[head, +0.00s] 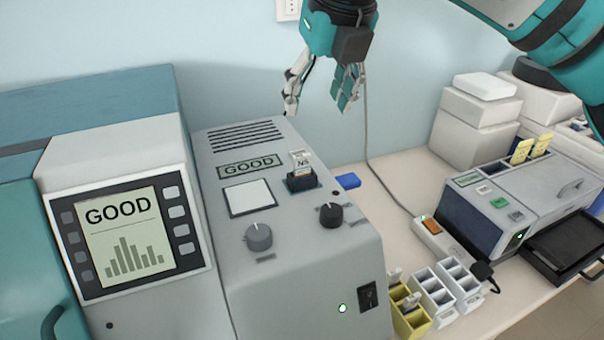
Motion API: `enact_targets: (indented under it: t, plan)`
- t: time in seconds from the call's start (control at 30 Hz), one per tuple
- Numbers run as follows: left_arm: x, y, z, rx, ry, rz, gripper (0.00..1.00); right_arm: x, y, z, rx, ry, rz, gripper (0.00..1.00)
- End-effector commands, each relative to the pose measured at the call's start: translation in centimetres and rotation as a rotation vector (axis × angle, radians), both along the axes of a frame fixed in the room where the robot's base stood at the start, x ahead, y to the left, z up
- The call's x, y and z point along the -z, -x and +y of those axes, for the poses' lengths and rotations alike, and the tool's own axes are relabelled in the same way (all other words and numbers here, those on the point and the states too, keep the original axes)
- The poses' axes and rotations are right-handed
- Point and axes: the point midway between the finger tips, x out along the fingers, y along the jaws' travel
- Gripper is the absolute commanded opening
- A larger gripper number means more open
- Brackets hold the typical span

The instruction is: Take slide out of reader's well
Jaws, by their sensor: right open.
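The slide (300,159) stands upright in the dark well (303,182) on top of the grey reader (290,240), with its pale labelled end sticking out. The reader's label reads GOOD, and so does the screen (125,235) to its left. My right gripper (318,108) hangs above and behind the well, near the wall, with its fingers spread and nothing between them. It is apart from the slide. My left gripper is not in view.
Two knobs (331,214) stick up near the well. A blue object (347,181) lies behind the reader. Slide racks (432,292) stand at its right. A second device (500,205) with yellow pieces and white boxes (470,125) fill the right side. A cable runs down the wall.

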Motion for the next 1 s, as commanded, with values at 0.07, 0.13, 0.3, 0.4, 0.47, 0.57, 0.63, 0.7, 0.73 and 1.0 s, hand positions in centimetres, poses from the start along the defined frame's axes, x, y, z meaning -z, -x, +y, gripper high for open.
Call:
enact_targets:
  t: [0.07,0.13,0.3,0.4,0.47,0.57,0.63,0.7,0.73,1.0]
  plan:
    - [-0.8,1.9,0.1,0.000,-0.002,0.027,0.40,1.5,-0.6,0.2,-0.001,0.003,0.005,0.58]
    - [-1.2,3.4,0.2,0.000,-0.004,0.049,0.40,2.9,-1.2,0.5,-0.001,0.002,0.004,0.58]
    - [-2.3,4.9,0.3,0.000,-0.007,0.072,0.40,6.1,-2.4,1.0,-0.002,0.000,0.004,0.58]
    - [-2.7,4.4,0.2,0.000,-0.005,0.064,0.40,7.4,-2.9,1.2,-0.001,-0.001,0.003,0.58]
    - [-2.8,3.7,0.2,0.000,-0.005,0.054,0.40,7.9,-3.1,1.3,-0.001,-0.001,0.003,0.58]
    - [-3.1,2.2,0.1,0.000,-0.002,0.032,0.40,8.4,-3.2,1.4,-0.002,-0.001,0.001,0.58]
    - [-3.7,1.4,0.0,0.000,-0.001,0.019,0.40,8.8,-3.4,1.5,-0.003,0.000,0.003,0.58]
    - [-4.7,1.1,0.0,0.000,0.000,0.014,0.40,9.5,-3.6,1.6,-0.004,0.000,0.005,0.58]
    - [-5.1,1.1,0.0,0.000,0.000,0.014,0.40,9.9,-3.7,1.7,-0.004,0.002,0.006,0.58]
    - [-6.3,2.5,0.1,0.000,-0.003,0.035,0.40,13.1,-4.8,2.2,-0.002,-0.001,0.001,0.58]
